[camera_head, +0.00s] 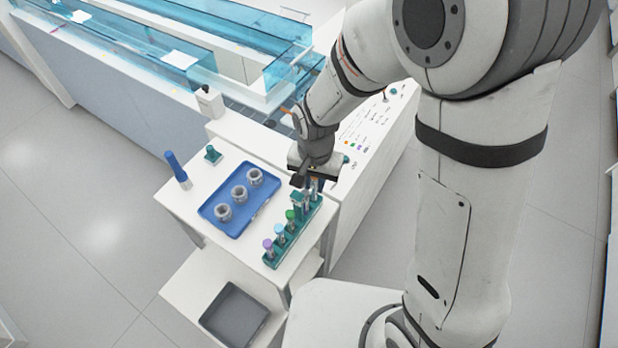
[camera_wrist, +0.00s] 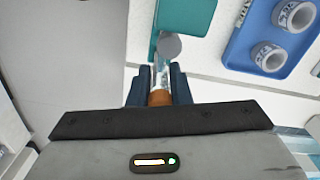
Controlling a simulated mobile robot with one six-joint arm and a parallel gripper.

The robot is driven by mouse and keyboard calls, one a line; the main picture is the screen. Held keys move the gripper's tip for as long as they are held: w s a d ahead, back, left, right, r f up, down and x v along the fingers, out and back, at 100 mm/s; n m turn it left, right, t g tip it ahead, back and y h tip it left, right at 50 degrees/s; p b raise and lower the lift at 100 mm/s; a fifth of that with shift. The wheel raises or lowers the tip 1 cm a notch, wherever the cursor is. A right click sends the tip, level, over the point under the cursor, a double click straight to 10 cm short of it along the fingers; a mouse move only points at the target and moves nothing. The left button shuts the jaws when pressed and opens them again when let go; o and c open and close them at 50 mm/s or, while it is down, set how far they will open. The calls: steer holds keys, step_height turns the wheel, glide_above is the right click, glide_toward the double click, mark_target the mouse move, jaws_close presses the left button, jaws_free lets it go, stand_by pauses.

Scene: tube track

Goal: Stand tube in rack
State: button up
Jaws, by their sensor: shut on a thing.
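In the wrist view my gripper (camera_wrist: 159,88) is shut on a clear tube (camera_wrist: 161,72) with an orange-brown end, held between its two dark fingers. The teal rack (camera_wrist: 190,14) lies just ahead of the fingertips, with a grey round piece at the tube's far end. In the head view my gripper (camera_head: 301,183) is over the far end of the rack (camera_head: 274,262). Tubes with purple, light blue and green caps stand in the rack's near part. The gripper partly hides the far part, and I cannot tell whether the held tube is in a hole.
A blue tray (camera_head: 219,206) with three grey ring-shaped holders lies left of the rack on the white table (camera_head: 178,207). A dark blue upright piece (camera_head: 176,168) and a small teal block (camera_head: 212,154) stand further left. A grey bin (camera_head: 234,315) sits lower down.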

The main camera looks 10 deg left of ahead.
steer(key=shift+f, duration=0.2)
steer(key=shift+f+b, duration=0.45)
steer(key=shift+b, duration=0.15)
steer(key=o, duration=0.9)
steer(key=shift+s+r, duration=0.1)
step_height(320, 180, up, 8)
steer(key=shift+f, duration=0.2)
